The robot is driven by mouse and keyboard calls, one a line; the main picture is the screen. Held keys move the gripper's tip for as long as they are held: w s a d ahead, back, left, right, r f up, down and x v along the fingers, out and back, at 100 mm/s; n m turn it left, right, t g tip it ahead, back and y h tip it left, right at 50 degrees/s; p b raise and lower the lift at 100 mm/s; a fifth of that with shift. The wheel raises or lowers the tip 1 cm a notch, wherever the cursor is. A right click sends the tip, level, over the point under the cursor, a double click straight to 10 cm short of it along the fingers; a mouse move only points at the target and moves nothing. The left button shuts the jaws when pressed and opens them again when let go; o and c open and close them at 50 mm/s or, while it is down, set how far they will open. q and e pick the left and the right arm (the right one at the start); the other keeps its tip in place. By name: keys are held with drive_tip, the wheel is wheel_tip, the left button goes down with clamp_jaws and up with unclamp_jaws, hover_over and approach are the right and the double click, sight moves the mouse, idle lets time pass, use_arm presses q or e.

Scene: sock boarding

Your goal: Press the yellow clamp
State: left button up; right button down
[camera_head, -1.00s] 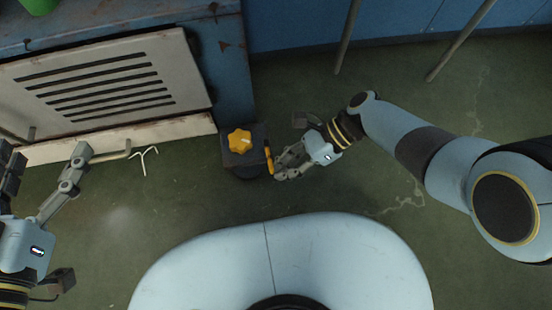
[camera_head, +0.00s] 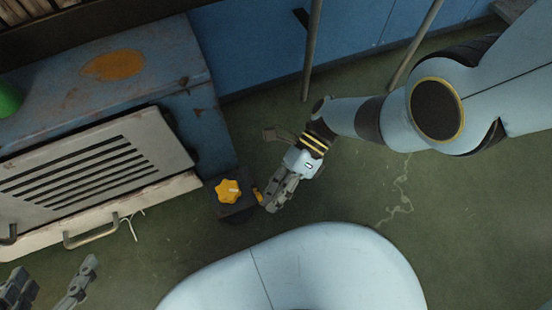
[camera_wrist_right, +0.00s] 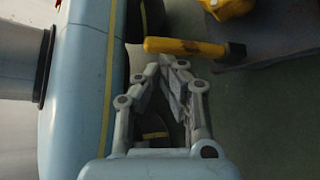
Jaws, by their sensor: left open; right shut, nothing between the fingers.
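The yellow clamp shows as a short yellow bar (camera_head: 257,194) on the right side of a dark block (camera_head: 238,208). A yellow star-shaped knob (camera_head: 228,190) sits on top of that block. The bar also shows in the right wrist view (camera_wrist_right: 184,46), with part of the knob (camera_wrist_right: 228,7) beyond it. My right gripper (camera_head: 268,207) is shut and empty, its tips close beside the bar; I cannot tell whether they touch. Its tips (camera_wrist_right: 171,64) show just below the bar in the wrist view. My left gripper (camera_head: 56,274) is open and empty at the lower left, partly cut off.
A pale slatted panel (camera_head: 158,135) with a handle (camera_head: 75,240) stands left of the block. Behind it is a rusty blue bench top (camera_head: 60,95) with a green object (camera_head: 8,97). Two grey poles (camera_head: 312,50) stand at the back. Green floor (camera_head: 345,195) is clear on the right.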

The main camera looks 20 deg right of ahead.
drive_tip(key=shift+w+r, duration=0.2)
drive_tip(key=shift+r, duration=0.05)
drive_tip(key=shift+m, duration=0.3)
drive_tip(key=shift+w+r, duration=0.4)
drive_tip(key=shift+w, duration=0.1)
drive_tip(key=shift+r+p, duration=0.65)
drive_tip(key=shift+r, duration=0.15)
drive_tip(key=v, duration=1.2)
drive_tip(key=shift+w+f, duration=0.15)
drive_tip(key=shift+f, duration=0.05)
